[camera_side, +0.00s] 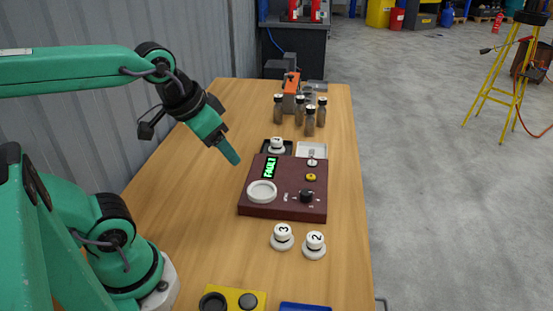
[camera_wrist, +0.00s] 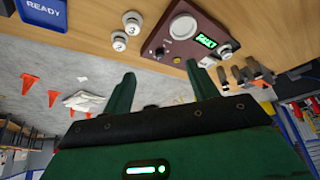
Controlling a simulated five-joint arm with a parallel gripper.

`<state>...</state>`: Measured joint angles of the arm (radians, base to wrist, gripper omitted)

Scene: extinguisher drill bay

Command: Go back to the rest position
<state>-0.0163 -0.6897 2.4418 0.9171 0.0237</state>
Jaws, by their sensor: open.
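My gripper (camera_side: 228,153) hangs above the wooden table, to the left of the dark red control box, apart from everything. In the wrist view my gripper (camera_wrist: 164,92) shows two green fingers spread wide with nothing between them. The control box (camera_side: 260,209) has a green lit display (camera_side: 270,168) reading "FAULT", a white round ring, a black knob and a yellow button. The box also shows in the wrist view (camera_wrist: 160,50).
White numbered pieces "3" (camera_side: 282,237) and "2" (camera_side: 314,245) stand in front of the box. Another white piece (camera_side: 276,146) sits on a black tray behind it, beside a white tray (camera_side: 311,149). Several dark-capped bottles (camera_side: 310,121) stand farther back. A grey wall (camera_side: 110,120) runs along the left.

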